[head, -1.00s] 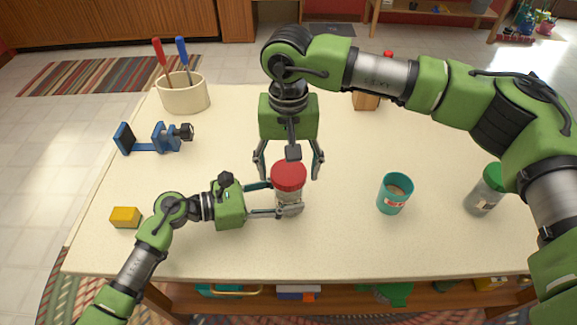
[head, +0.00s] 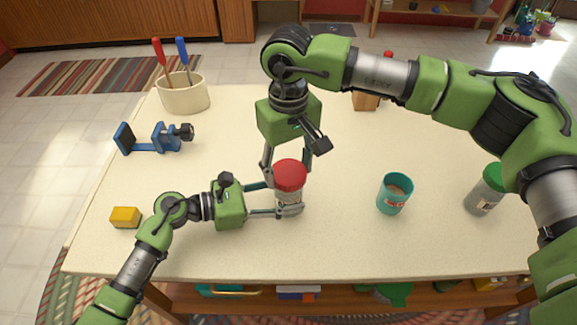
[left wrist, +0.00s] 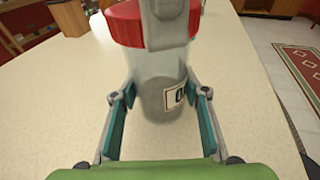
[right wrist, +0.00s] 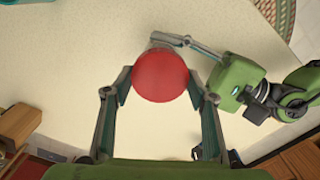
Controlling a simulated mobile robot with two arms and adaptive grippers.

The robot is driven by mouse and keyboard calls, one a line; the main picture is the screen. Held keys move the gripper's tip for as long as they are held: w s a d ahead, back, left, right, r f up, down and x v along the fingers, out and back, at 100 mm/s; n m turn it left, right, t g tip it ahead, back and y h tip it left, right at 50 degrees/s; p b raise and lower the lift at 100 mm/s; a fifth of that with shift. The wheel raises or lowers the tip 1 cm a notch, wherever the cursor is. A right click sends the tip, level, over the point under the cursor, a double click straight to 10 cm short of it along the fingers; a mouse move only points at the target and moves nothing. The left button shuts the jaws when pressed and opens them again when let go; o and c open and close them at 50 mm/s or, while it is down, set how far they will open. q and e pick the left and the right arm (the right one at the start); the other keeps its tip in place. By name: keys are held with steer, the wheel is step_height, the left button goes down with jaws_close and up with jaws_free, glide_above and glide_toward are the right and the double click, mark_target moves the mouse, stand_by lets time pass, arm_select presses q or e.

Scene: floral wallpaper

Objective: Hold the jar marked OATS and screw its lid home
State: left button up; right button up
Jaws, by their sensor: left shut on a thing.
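A clear jar with grey contents (left wrist: 165,88) stands upright on the table near its front middle. Its label (left wrist: 174,98) shows only partly, with a dark letter like an O. A red lid (head: 290,174) sits on top; I cannot tell how tightly. My left gripper (head: 289,198) is shut on the jar's body from the left, below the lid. My right gripper (right wrist: 160,76) points down from above, its fingers on either side of the red lid (right wrist: 160,76). The fingertips are very close to the lid's edge; I cannot tell whether they touch.
A teal cup (head: 395,194) and a green-lidded jar (head: 487,190) stand to the right. A yellow block (head: 125,217), a blue clamp (head: 152,139) and a cream crock (head: 183,94) with two handled tools are at left. The table (head: 220,130) is clear between them.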

steer(key=m, duration=0.5)
steer(key=shift+m, duration=0.4)
steer(key=m, duration=0.7)
steer(key=o, duration=0.9)
steer(key=shift+c, duration=0.2)
steer(key=n, duration=1.2)
steer(key=shift+n, duration=0.4)
